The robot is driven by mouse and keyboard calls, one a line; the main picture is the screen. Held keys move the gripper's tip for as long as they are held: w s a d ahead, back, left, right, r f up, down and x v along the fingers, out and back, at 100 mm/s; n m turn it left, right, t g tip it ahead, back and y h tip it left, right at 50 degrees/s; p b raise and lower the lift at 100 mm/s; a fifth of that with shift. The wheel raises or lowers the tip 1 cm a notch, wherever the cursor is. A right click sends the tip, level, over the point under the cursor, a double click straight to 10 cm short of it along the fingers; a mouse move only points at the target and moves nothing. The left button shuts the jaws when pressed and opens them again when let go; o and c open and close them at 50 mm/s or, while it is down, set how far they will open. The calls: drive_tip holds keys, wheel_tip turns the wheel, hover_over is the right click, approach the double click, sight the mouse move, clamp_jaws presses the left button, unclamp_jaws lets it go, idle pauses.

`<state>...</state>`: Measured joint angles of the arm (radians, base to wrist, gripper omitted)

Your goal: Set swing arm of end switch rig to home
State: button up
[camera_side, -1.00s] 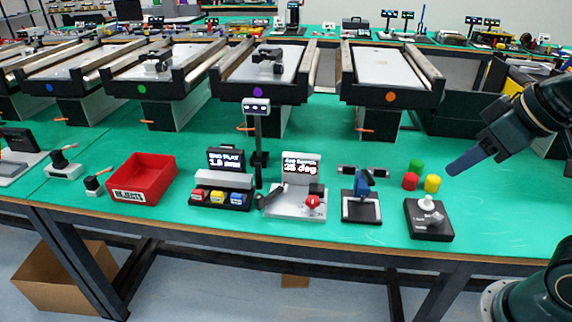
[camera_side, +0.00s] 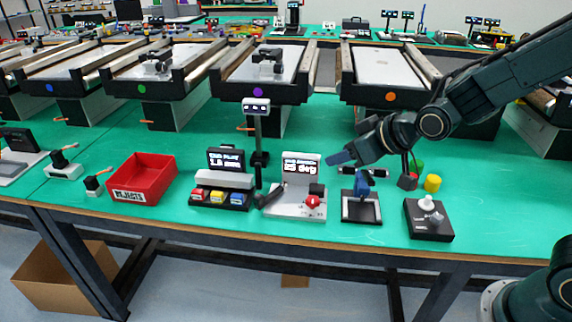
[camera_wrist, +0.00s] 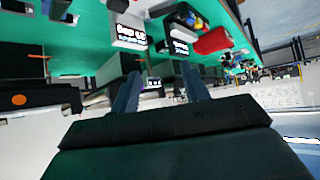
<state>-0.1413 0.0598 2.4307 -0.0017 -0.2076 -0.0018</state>
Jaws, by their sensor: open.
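The end switch rig (camera_side: 290,207) is a pale plate near the table's front edge. It has an upright display reading what looks like "25 deg", a red knob (camera_side: 313,202) and a black block. A dark arm (camera_side: 268,197) lies at the plate's left side; I cannot tell its exact angle. In the wrist view the rig's display (camera_wrist: 131,35) shows at the top. My gripper (camera_side: 335,158) is open and empty, in the air just right of the display in the side view. In the wrist view its two fingers (camera_wrist: 160,82) are apart with nothing between them.
A blue device on a black-framed base (camera_side: 361,208) stands right of the rig. The end play rig (camera_side: 221,200) and a thin post with a small display (camera_side: 257,107) stand left. A red bin (camera_side: 142,179) is further left. Conveyors (camera_side: 262,62) line the back.

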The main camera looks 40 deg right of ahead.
drive_tip(key=w+a+f+t+y, duration=0.1)
drive_tip(key=w+a+f, duration=0.2)
drive_tip(key=w+f, duration=0.3)
drive_tip(key=n+t+y, duration=0.1)
drive_tip(key=t, duration=0.1)
approach(261, 197)
drive_tip(key=s, duration=0.3)
drive_tip(key=shift+w+d+r, duration=0.15)
drive_tip(key=shift+d+r, duration=0.2)
drive_tip(key=shift+r, duration=0.1)
drive_tip(key=shift+w, duration=0.15)
drive_tip(key=shift+x, duration=6.8)
drive_tip(key=shift+r, duration=0.1)
clamp_jaws()
